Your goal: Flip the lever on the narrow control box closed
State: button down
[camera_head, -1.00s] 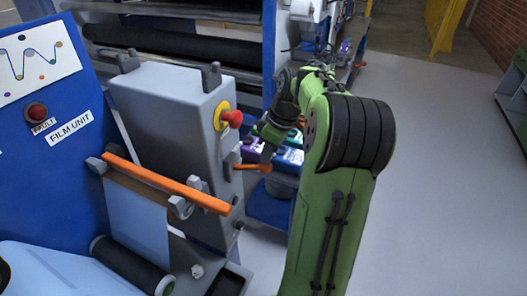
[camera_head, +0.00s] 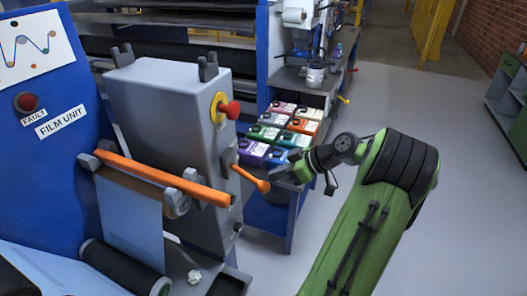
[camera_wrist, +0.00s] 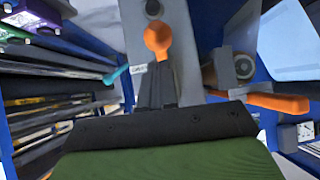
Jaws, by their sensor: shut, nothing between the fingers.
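The narrow control box (camera_head: 165,125) is a tall grey cabinet beside the blue film unit. Its orange lever (camera_head: 250,179) sticks out from the right face, below the red button, and slants down to the right to a round knob. In the wrist view the lever's knob (camera_wrist: 157,38) shows just beyond the fingertips. My gripper (camera_head: 280,173) is to the right of the knob, close to it; I cannot tell whether they touch. In the wrist view my gripper (camera_wrist: 157,72) has its dark fingers shut together, with nothing between them.
A red emergency button (camera_head: 229,109) on a yellow ring sits above the lever. A long orange bar (camera_head: 160,177) crosses the film unit at the left. A bench with several coloured boxes (camera_head: 284,127) stands behind my gripper. Open floor (camera_head: 430,110) lies to the right.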

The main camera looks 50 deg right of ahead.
aim_at(268, 184)
notch_tip(268, 184, down, 2)
jog(key=shift+t+b, duration=0.5)
jog(key=shift+b, duration=0.1)
jog(key=shift+f+b, duration=0.55)
jog(key=shift+w, duration=0.1)
